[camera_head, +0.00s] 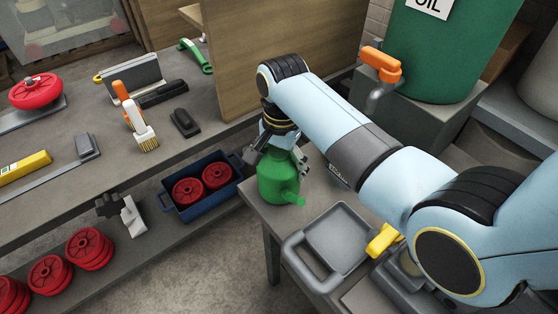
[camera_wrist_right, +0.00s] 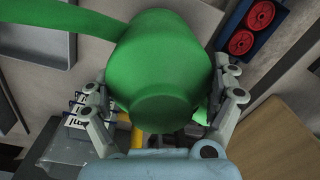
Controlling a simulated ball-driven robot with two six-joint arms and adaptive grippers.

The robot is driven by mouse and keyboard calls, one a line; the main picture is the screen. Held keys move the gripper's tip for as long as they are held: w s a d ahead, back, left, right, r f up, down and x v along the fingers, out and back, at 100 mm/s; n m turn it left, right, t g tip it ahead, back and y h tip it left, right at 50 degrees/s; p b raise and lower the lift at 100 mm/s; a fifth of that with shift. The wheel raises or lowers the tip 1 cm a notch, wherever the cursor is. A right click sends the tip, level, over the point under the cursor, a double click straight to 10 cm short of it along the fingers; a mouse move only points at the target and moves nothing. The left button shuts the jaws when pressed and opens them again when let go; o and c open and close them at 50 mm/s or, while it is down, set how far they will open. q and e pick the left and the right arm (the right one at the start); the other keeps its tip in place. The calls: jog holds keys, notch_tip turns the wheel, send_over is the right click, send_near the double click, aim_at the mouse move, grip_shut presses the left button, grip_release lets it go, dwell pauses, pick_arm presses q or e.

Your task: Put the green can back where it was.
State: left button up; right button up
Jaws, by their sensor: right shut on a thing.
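The green can (camera_head: 277,180) is at the corner of the small grey table (camera_head: 256,203), with its spout pointing to the lower right. My right gripper (camera_head: 272,158) comes down over the top of the can and is shut on it. In the right wrist view the can (camera_wrist_right: 160,65) fills the middle, between the two fingers of the gripper (camera_wrist_right: 165,105). The head view does not make clear whether the can's base touches the table. My left gripper is not in view.
A grey tray (camera_head: 334,238) lies on the same table, right of the can. A green oil drum (camera_head: 447,45) with an orange tap (camera_head: 381,64) stands behind. A wooden panel (camera_head: 290,30) rises beside my arm. A blue crate (camera_head: 211,205) with red wheels sits on the lower shelf.

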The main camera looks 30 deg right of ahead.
jog(key=shift+f, duration=0.1)
jog(key=shift+f, duration=0.5)
dwell(0.3)
jog(key=shift+f, duration=0.15)
jog(key=o, duration=1.4)
